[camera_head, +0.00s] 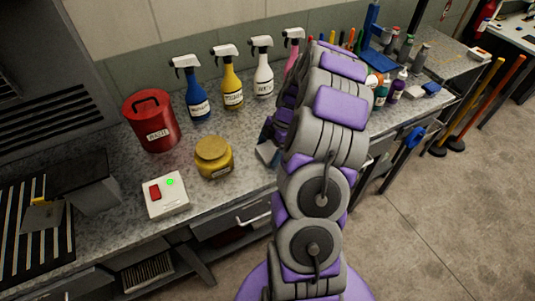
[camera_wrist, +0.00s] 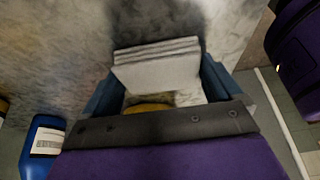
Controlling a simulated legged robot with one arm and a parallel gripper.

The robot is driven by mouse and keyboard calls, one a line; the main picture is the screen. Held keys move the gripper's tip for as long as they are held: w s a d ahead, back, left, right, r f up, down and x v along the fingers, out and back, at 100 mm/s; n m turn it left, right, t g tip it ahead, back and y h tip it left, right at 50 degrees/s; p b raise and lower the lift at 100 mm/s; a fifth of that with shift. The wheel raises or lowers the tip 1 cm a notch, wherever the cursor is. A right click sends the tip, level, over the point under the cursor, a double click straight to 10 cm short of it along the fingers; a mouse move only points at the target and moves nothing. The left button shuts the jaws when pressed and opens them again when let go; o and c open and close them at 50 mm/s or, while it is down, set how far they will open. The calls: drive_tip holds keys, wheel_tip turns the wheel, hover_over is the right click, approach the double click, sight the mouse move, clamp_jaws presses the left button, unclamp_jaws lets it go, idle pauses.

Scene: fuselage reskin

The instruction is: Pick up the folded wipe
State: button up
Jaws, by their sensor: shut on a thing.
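The folded wipe (camera_wrist: 157,66) is a pale, layered pad in the wrist view. It lies between the blue fingers of my gripper (camera_wrist: 160,82), which is shut on it. In the head view, a small pale grey piece of the wipe (camera_head: 267,153) shows at the left edge of my arm, close over the counter. My arm hides most of my gripper there. I cannot tell whether the wipe touches the counter.
On the speckled counter (camera_head: 115,195) stand a red waste can (camera_head: 152,125), a yellow jar (camera_head: 214,158) and a white switch box (camera_head: 166,195). Blue (camera_head: 193,92), yellow (camera_head: 229,80) and white (camera_head: 262,70) spray bottles line the back. More bottles stand to the right.

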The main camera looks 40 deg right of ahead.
sight(265, 154)
drive_tip(key=shift+c, duration=0.4)
drive_tip(key=shift+r, duration=0.1)
drive_tip(key=shift+r+p, duration=0.55)
drive_tip(key=shift+r, duration=0.95)
drive_tip(key=shift+s+a+r, duration=0.1)
drive_tip(key=shift+s+r, duration=0.1)
drive_tip(key=shift+r, duration=0.05)
drive_tip(key=s+a, duration=0.2)
drive_tip(key=s, duration=0.2)
drive_tip(key=s+a+r+p, duration=0.1)
drive_tip(key=s+a, duration=0.2)
drive_tip(key=s, duration=0.2)
drive_tip(key=s+a+p, duration=0.1)
drive_tip(key=s+a, duration=0.1)
drive_tip(key=s, duration=0.2)
drive_tip(key=shift+s+a+r, duration=0.15)
drive_tip(key=shift+s+a, duration=0.15)
drive_tip(key=shift+s, duration=0.05)
drive_tip(key=shift+c, duration=0.7)
